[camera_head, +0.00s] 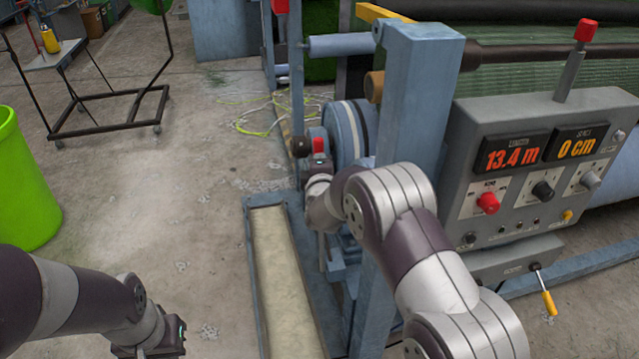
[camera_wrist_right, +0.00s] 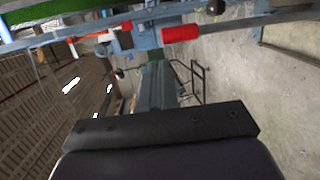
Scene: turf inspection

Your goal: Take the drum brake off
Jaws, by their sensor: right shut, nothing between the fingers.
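The drum (camera_head: 345,132), blue-grey with a pale band, sits behind the blue post in the head view. A red grip (camera_head: 319,146) shows beside it, close to a dark ball knob (camera_head: 300,146); I take the grip for the brake lever's handle. In the right wrist view the red grip (camera_wrist_right: 180,33) is on a grey bar, ahead of my right gripper (camera_wrist_right: 160,122) and apart from it. My right gripper is shut and empty; in the head view its fingers are hard to make out near the grip. My left gripper (camera_head: 152,345) is low at the left, its fingers cut off.
A control box (camera_head: 540,170) reads 13.4 m and 0 cm, right of the blue post (camera_head: 412,100). A crank with a yellow handle (camera_head: 549,303) sticks out below. A green bin (camera_head: 22,185) stands left. A shallow tray frame (camera_head: 252,260) lies on the floor; the floor left of it is clear.

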